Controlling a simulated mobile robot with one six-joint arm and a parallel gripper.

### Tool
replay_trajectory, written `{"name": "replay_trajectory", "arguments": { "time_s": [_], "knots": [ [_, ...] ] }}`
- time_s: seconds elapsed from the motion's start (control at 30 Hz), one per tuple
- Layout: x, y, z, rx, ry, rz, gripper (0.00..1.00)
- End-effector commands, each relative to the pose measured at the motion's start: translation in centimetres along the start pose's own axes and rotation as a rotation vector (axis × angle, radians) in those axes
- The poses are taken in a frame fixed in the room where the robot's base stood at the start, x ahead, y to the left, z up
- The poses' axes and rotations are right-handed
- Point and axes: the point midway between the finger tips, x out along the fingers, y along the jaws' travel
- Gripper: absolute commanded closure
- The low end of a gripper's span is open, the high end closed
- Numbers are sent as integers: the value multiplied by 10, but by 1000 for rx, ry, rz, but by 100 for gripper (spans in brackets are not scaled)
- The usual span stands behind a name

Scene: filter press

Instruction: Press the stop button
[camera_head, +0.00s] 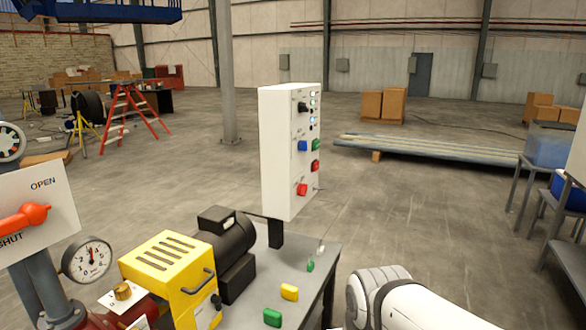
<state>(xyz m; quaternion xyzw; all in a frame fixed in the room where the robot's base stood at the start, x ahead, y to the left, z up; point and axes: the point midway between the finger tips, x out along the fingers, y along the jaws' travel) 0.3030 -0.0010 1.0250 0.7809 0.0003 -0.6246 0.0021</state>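A white upright control panel (276,160) stands on a dark post at the far edge of a grey bench. Its right-hand face carries a blue button (302,146), a green button (316,145), a red button (315,166) below the green one, and a larger red button (302,189) lower down. A black knob (303,107) and small lamps sit near the top. The labels are too small to read, so I cannot tell which red button is the stop button. My white arm shows at the bottom right, apart from the panel. My gripper is not in view.
The grey bench (288,262) holds a yellow box (165,262), a black motor (228,240) and small green and yellow pieces. A gauge (88,258) and a red-orange lever (25,217) are at left. Open floor lies behind the panel; a long flat stack (440,150) lies farther back.

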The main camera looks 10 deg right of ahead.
Motion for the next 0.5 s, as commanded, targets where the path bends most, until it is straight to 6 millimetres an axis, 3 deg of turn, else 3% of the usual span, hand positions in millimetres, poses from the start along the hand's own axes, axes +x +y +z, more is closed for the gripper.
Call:
{"name": "replay_trajectory", "arguments": {
  "time_s": [0.5],
  "knots": [
    [0,0,0,0,0,0,100]
  ]
}}
